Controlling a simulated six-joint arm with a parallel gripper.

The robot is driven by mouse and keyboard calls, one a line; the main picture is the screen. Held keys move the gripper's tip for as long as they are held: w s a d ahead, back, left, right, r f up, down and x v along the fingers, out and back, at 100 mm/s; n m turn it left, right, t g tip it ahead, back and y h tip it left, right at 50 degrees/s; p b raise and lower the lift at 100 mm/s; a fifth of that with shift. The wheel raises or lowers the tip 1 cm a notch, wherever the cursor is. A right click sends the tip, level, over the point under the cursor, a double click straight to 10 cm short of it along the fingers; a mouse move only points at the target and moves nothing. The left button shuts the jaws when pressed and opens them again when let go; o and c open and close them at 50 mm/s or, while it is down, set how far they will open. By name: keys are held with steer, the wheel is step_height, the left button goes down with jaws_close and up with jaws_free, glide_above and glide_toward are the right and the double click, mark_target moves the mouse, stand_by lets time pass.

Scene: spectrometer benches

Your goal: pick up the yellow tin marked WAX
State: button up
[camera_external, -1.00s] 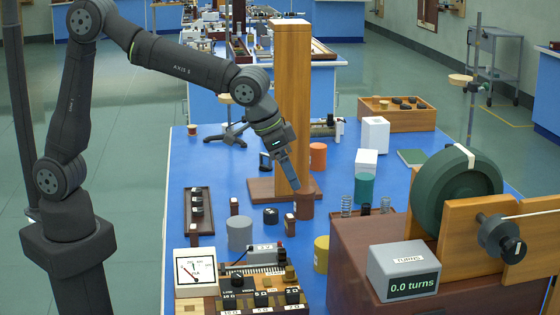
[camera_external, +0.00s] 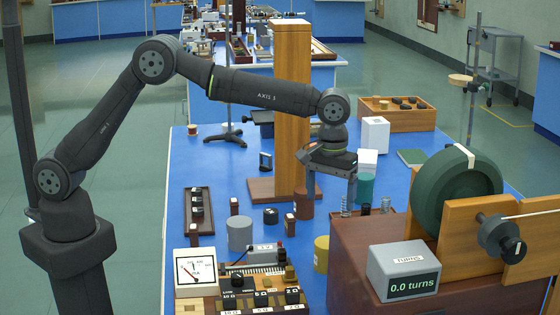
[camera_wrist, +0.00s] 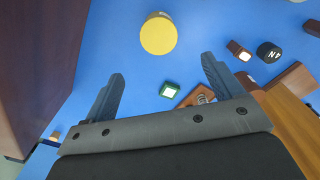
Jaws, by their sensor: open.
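The yellow tin (camera_external: 321,255) stands on the blue bench, close to the left side of a dark wooden box. No WAX marking is readable on it. In the wrist view the tin (camera_wrist: 158,34) shows its round, plain yellow top near the upper edge, beyond my fingertips. My gripper (camera_external: 331,192) points down in the external view, above the bench and farther back than the tin. Its two fingers (camera_wrist: 163,72) are spread apart with nothing between them, and apart from the tin.
The dark wooden box (camera_external: 350,265) with a green wheel (camera_external: 455,195) stands right of the tin. A wooden post (camera_external: 292,100) rises left of my gripper. A grey cylinder (camera_external: 240,235), a spring (camera_external: 347,206) and a teal cylinder (camera_external: 365,187) stand nearby. Bare blue bench lies around the tin's left.

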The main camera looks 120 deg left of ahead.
mark_target(321, 243)
step_height(321, 243, down, 17)
steer(key=shift+w+d+r, duration=0.1)
steer(key=shift+r, duration=0.1)
steer(key=c, duration=1.1)
steer(key=shift+r, duration=0.1)
steer(key=shift+c, duration=0.2)
